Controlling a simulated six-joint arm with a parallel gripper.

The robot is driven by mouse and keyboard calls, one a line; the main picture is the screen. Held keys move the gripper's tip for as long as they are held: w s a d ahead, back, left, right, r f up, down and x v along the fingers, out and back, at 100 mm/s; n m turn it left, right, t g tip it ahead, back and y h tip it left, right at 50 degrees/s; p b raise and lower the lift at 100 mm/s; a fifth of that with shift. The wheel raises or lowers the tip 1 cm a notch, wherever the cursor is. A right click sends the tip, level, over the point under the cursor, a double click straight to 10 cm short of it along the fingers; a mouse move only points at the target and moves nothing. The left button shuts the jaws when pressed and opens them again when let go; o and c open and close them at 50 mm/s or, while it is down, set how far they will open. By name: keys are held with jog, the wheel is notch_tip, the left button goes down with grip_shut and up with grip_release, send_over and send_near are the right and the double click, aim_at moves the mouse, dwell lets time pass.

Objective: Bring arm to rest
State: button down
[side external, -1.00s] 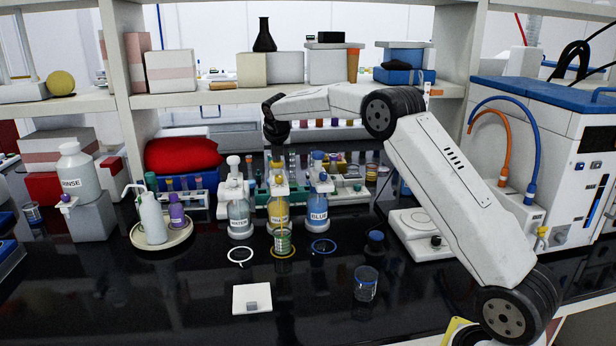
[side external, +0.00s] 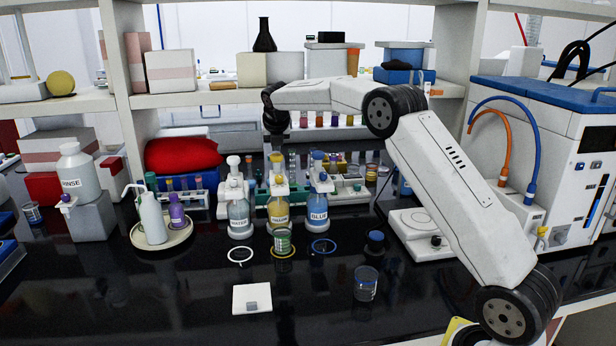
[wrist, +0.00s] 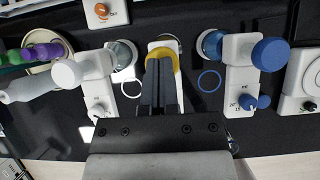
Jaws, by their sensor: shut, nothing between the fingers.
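My gripper (wrist: 161,65) is shut and empty in the wrist view, its dark fingers in front of the yellow-capped bottle. In the side external view my arm arches over the bench from the right; the wrist is above the bottles, and the fingers are hard to make out against the dark background. Below the wrist stand the WATER bottle (side external: 239,215), the yellow-labelled bottle (side external: 278,208) and the BLUE bottle (side external: 318,208). A small beaker with green contents (side external: 283,240) stands at the yellow ring in front of the yellow-labelled bottle.
A white ring (side external: 239,255) and a blue ring (side external: 322,246) lie on the bench. A glass beaker (side external: 366,285) and a white plate (side external: 252,299) are in front. Shelf uprights (side external: 127,80) and a blue-topped machine (side external: 545,130) flank the space. The front left bench is clear.

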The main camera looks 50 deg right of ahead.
jog(key=shift+a, duration=0.1)
jog(key=shift+s+a+m, duration=0.3)
jog(key=shift+a+m, duration=0.5)
jog(key=shift+m, duration=0.2)
jog(key=s+a+f+m+y, duration=0.2)
jog(key=s+a+f+m, duration=0.2)
jog(key=s+a+m, duration=0.25)
jog(key=s+a+f+m+y, duration=0.1)
jog(key=s+a+f+m, duration=0.2)
jog(key=s+a+m, duration=0.35)
jog(key=s+a+f+m, duration=0.2)
jog(key=s+a+m, duration=0.1)
jog(key=s, duration=0.4)
jog(key=s+a+f+m+g+y, duration=0.1)
jog(key=s+a+f+m, duration=0.2)
jog(key=s+m, duration=0.2)
jog(key=s+a+f+m, duration=0.3)
jog(key=s+m, duration=0.1)
jog(key=s, duration=0.4)
jog(key=shift+s+g, duration=0.35)
jog(key=shift+g, duration=0.05)
